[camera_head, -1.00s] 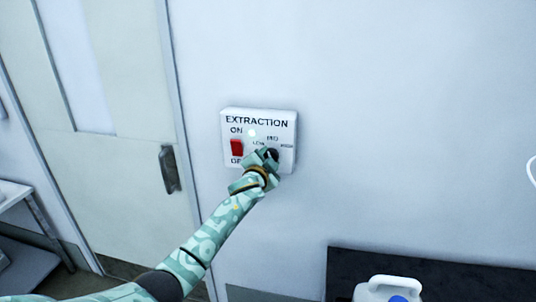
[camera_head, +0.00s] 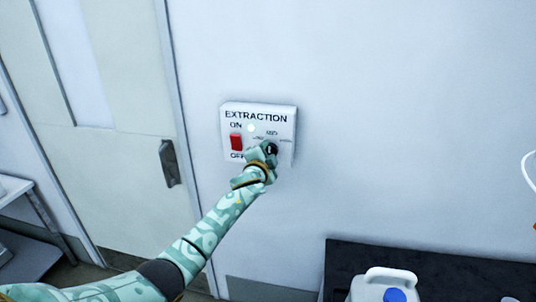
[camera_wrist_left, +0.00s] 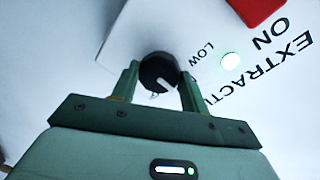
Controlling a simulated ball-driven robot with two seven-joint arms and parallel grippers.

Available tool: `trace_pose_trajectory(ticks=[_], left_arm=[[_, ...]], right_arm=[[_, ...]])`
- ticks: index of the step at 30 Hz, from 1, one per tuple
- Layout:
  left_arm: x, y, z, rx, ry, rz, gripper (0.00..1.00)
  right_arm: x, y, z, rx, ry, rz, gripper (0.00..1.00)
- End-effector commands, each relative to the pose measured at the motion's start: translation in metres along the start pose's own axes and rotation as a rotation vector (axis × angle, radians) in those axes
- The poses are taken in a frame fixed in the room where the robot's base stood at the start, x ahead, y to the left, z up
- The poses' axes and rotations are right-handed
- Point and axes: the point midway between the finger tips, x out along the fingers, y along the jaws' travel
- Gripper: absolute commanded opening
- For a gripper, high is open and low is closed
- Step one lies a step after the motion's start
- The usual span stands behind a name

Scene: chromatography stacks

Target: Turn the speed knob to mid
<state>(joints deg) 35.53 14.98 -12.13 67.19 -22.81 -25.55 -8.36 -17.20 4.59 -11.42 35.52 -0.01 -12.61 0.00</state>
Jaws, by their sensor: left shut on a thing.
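The white EXTRACTION panel (camera_head: 230,109) is on the wall in the head view. Its dark round speed knob (camera_head: 273,149) is at the lower right, partly covered by my left gripper (camera_head: 267,151). In the left wrist view, the knob (camera_wrist_left: 156,70) sits between the two green fingers of my left gripper (camera_wrist_left: 160,80), which is shut on it. The knob's white pointer line points down and right there, roughly toward the panel's title edge. The LOW label (camera_wrist_left: 203,55) is readable beside it; the mid label is small in the head view. My right gripper is not in view.
A red rocker switch (camera_head: 236,142) and a small lit lamp (camera_head: 251,128) are left of the knob. A door (camera_head: 120,165) with a dark handle (camera_head: 169,164) is farther left. A white jug (camera_head: 372,287) with a blue cap stands at a dark surface (camera_head: 430,267) lower right.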

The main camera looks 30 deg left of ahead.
Motion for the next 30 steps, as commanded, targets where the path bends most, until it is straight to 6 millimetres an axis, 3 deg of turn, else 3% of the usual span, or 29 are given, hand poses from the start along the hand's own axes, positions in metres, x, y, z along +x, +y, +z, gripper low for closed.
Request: trace_pose_trajectory(ticks=[1,3,12,16,20,30], left_arm=[[0.0,0.003,0.0,-0.001,0.0,0.004,0.5],[0.0,0.003,0.0,-0.001,0.0,0.004,0.66],[-0.001,0.001,0.0,-0.001,0.0,0.002,0.66],[-0.012,0.001,-0.001,-0.001,0.001,0.002,0.66],[-0.038,0.0,-0.001,-0.001,0.002,0.002,0.66],[-0.128,0.002,0.0,-0.002,0.0,0.005,0.66]], right_arm=[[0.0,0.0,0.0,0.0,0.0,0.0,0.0],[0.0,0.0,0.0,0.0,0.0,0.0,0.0],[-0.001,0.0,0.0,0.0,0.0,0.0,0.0],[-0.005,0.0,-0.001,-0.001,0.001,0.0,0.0],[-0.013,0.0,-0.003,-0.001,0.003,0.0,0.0],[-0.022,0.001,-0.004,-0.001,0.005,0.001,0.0]])
